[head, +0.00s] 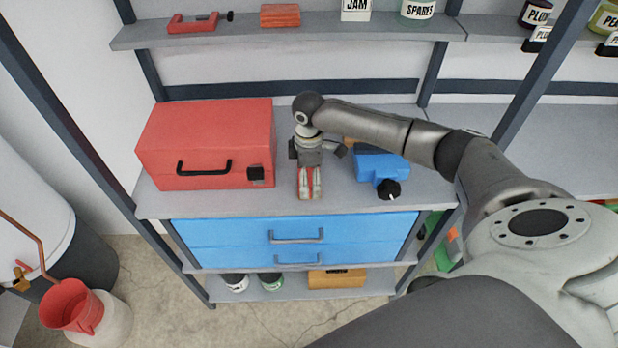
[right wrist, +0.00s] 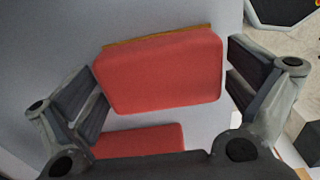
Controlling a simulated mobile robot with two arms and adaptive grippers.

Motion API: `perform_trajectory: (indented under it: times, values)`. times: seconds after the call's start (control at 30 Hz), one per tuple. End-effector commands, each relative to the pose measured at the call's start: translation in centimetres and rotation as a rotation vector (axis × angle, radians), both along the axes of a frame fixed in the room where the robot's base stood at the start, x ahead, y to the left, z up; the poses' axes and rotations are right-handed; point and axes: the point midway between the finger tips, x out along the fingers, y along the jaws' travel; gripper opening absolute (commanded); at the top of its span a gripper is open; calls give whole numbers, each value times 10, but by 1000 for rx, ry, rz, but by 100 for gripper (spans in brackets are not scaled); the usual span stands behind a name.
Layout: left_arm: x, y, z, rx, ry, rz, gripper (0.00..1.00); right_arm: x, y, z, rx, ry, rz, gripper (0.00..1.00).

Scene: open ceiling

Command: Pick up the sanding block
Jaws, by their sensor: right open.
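The sanding block, red with a thin tan edge, shows in the right wrist view (right wrist: 160,72). It lies on the grey shelf surface between the fingers of my right gripper (right wrist: 163,88). The fingers are wide apart, with a small gap on the block's right side. In the head view my right gripper (head: 312,160) hangs over the worktop between the red toolbox and a blue tool. A narrow red and pale shape (head: 310,183) shows just in front of it; I cannot tell if this is the block. My left gripper is out of view.
A red toolbox (head: 205,140) stands close on the left and a blue tool with a black knob (head: 380,165) on the right. A second red piece (right wrist: 140,140) shows low in the wrist view. Blue drawers (head: 295,240) are below; rack posts flank the worktop.

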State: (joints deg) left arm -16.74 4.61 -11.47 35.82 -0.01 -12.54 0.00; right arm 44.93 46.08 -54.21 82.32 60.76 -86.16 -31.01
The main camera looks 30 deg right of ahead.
Motion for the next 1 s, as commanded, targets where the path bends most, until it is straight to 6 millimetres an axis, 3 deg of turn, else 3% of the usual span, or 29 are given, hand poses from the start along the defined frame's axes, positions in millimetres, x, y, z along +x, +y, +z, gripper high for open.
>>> perform_trajectory:
  times: [0.07, 0.37, 0.73, 0.93, 1.0]
  values:
    - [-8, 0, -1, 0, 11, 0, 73, 0, 0, 0, 0, 0, 0, 100]
    - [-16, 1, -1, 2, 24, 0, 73, 0, 0, 1, 0, 0, -1, 63]
    - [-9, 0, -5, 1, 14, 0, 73, 1, -1, 6, 0, -2, -2, 63]
    - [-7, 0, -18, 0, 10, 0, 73, 2, 0, 30, 2, -5, 0, 63]
    - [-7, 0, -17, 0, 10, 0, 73, -6, 4, 40, 1, -3, 1, 63]
